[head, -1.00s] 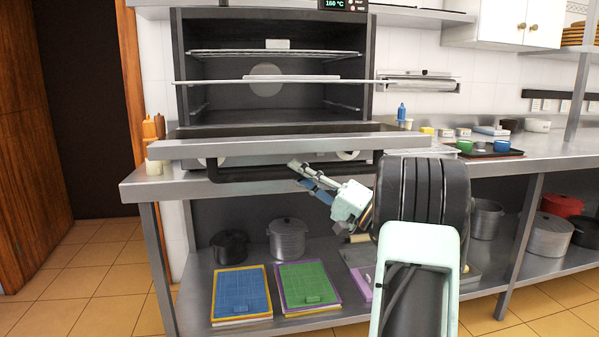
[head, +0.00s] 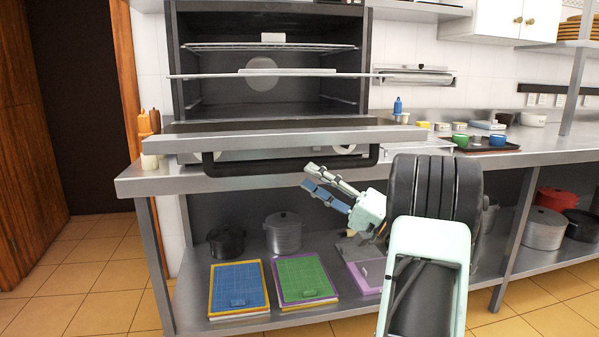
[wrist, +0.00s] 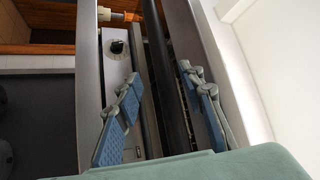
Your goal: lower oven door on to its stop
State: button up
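The oven door (head: 290,139) is folded down and looks nearly level, its front edge facing me above the counter. Its dark handle bar (head: 290,168) hangs below that edge. My gripper (head: 308,176) is in front of the handle's right half, with its fingers spread and empty. In the wrist view the gripper (wrist: 152,88) is also open, and the dark handle bar (wrist: 165,75) runs between the two fingers in the picture. I cannot tell whether any finger touches it. Whether the door rests on its stop does not show.
The oven cavity (head: 262,95) is open, with racks inside. The steel counter (head: 160,182) runs beneath and to the right, with a dark tray (head: 488,148) of cups. Pots (head: 285,235) and colored boards (head: 305,280) sit on the lower shelf.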

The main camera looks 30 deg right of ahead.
jog(key=v, duration=0.6)
dwell(0.4)
